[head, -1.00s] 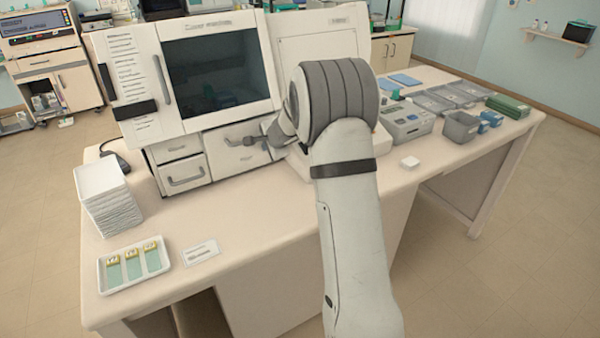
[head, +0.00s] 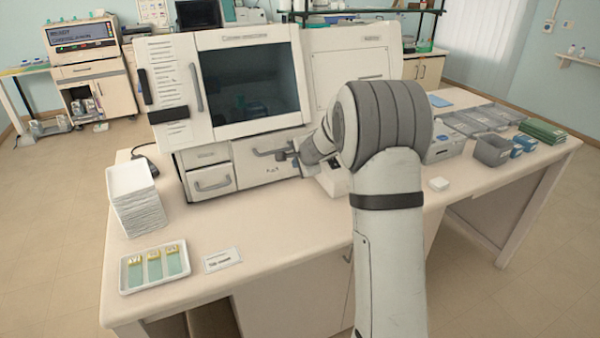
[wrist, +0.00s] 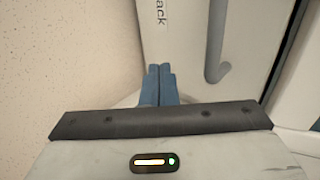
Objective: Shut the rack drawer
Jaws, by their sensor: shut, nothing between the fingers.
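The rack drawer (head: 262,172) is the wide white front low on the staining machine, with a dark bar handle. In the head view its front looks about level with the small drawers beside it; any small gap is hard to judge. In the wrist view the drawer front (wrist: 183,35) shows the letters "ack" and a grey handle (wrist: 217,45). My gripper (wrist: 160,75) is shut and empty, its blue fingertips together at the drawer front, beside the handle. Whether they touch it I cannot tell. In the head view my arm partly hides the drawer's right side.
Two small drawers (head: 212,181) sit left of the rack drawer. A stack of white trays (head: 133,205), a slide tray (head: 155,267) and a label card (head: 222,260) stand on the bench's left. Grey bins (head: 492,150) stand at right.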

